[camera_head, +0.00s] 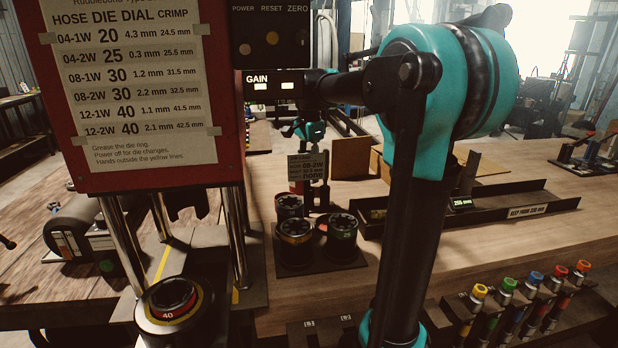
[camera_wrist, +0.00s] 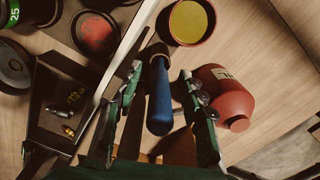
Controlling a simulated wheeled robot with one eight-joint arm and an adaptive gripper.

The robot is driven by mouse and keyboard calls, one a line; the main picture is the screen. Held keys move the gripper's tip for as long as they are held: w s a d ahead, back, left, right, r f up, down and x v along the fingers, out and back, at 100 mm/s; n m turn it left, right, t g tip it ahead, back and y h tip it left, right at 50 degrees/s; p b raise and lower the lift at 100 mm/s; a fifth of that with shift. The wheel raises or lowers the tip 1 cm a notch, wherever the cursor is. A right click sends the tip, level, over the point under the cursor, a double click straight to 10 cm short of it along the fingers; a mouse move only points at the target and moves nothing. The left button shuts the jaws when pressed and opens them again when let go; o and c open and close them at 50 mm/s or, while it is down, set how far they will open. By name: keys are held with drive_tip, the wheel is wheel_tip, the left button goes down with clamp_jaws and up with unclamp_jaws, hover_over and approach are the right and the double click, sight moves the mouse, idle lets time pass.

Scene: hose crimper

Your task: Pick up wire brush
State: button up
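In the wrist view a tool with a rounded blue handle (camera_wrist: 160,105) and a dark upper end lies between my fingers. It appears to be the wire brush, but I cannot make out bristles. My gripper (camera_wrist: 160,75) is open, with one finger on each side of the handle and a visible gap on both sides. In the head view my gripper (camera_head: 311,130) is small and far off, beyond my teal arm joint, above the back of the bench. I cannot make out the brush there.
In the wrist view a red bottle (camera_wrist: 222,95) is close right of my fingers. A round yellow-topped container (camera_wrist: 190,21) and red-topped tin (camera_wrist: 96,34) lie above. A dark tray (camera_wrist: 45,120) holds small fittings at left. In the head view, dies (camera_head: 294,230) and a label stand (camera_head: 308,166) are nearby.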

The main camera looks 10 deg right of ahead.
clamp_jaws()
drive_tip(key=shift+r, duration=0.15)
wheel_tip(320, 180, up, 28)
idle(1.4)
drive_tip(key=shift+s+r, duration=0.1)
